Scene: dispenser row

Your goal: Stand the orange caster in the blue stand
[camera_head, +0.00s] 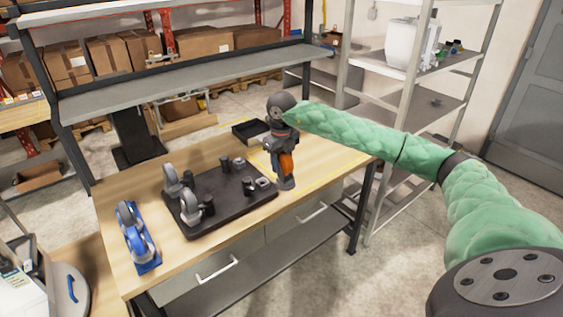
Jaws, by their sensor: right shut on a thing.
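My right gripper (279,150) is shut on the orange caster (287,163), above the right end of the wooden table. The caster's orange part shows beside the dark fingers, with a grey piece below it; the fingers partly hide it. Whether its lower end touches the table is hard to tell. The blue stand (149,267) is at the table's left front, well to the left of the gripper. Two grey ring-shaped wheels with blue parts stand on it. My left gripper is not in view.
A black tray (229,213) with grey wheels and several dark cylinders lies between the gripper and the blue stand. A small dark open box (250,132) is behind it. A grey shelf (190,83) runs above the table's back. Bare wood shows around the tray.

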